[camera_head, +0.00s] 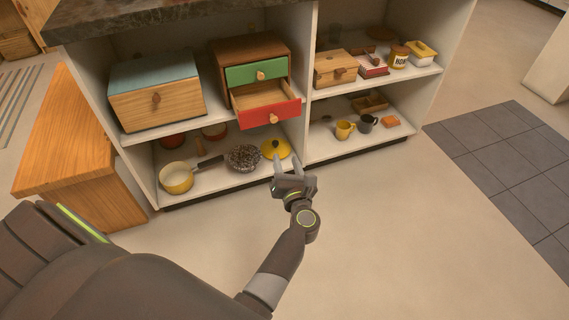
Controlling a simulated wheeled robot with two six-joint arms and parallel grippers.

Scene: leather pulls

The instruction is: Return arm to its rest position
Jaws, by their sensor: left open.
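My left arm reaches forward from the bottom of the head view. Its gripper (287,168) is open and empty, in front of the lower left shelf. Behind its fingertips is a yellow lid (276,148) with a dark knob; I cannot tell whether they touch. Above the gripper, a small wooden chest (249,52) stands on the upper shelf. Its red lower drawer (269,113) is pulled out and looks empty. Its green upper drawer (256,73) is shut. My right gripper is not in view.
A white shelf unit (306,100) holds a blue-topped wooden box (158,90), a yellow pan (177,178), a dark speckled colander (243,157) and a yellow mug (345,130). A wooden cabinet (80,150) stands at left. The floor (400,240) at right is clear.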

